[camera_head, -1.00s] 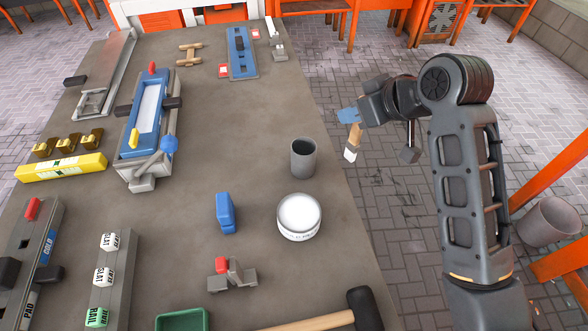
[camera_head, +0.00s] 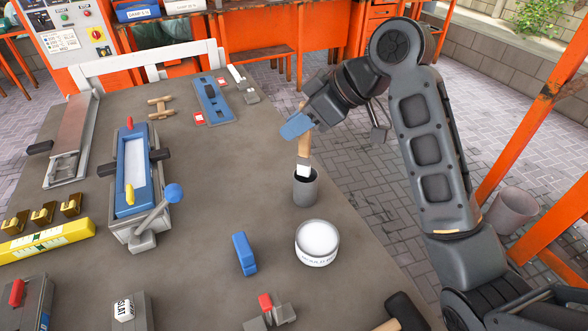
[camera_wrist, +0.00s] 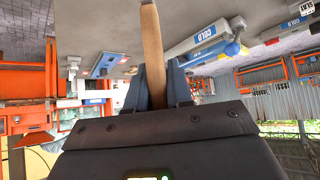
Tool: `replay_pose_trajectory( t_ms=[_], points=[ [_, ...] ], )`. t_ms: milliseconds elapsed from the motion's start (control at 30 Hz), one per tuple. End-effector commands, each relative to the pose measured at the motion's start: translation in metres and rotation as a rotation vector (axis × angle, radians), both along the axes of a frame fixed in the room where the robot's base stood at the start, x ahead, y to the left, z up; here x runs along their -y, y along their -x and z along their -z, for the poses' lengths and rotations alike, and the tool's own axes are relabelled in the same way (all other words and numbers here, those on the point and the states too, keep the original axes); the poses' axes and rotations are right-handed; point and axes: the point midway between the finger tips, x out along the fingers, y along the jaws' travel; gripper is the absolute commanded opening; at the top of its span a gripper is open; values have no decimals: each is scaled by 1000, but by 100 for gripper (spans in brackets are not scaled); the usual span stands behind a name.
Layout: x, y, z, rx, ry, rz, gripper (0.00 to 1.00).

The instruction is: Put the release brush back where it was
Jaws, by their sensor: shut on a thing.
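The release brush (camera_head: 304,150) has a wooden handle and a pale ferrule and bristle end, and it hangs nearly upright with the bristles down. My gripper (camera_head: 299,126) is shut on its handle, and the handle also shows between the fingers in the wrist view (camera_wrist: 152,50). The brush's lower end is at the mouth of a grey cup (camera_head: 305,189) on the table; I cannot tell how far it is inside. A white round tub (camera_head: 317,243) stands just in front of the cup.
A blue block (camera_head: 244,254) stands left of the tub. A red-and-grey clamp (camera_head: 268,311) and a black-headed mallet (camera_head: 405,312) lie near the front. A blue mould (camera_head: 132,175) with a lever stands at left. The table (camera_head: 215,170) between mould and cup is clear.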

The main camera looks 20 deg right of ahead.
Motion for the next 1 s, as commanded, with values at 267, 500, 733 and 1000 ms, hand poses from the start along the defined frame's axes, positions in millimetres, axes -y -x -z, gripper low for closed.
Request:
replay_pose_trajectory(
  t_ms=[267, 500, 733, 1000],
  points=[
    [0, 0, 31, 0, 0, 1, 0],
    [0, 0, 59, -4, -1, 4, 0],
    [0, 0, 68, 1, 1, 3, 0],
    [0, 0, 71, 1, 1, 2, 26]
  ],
)
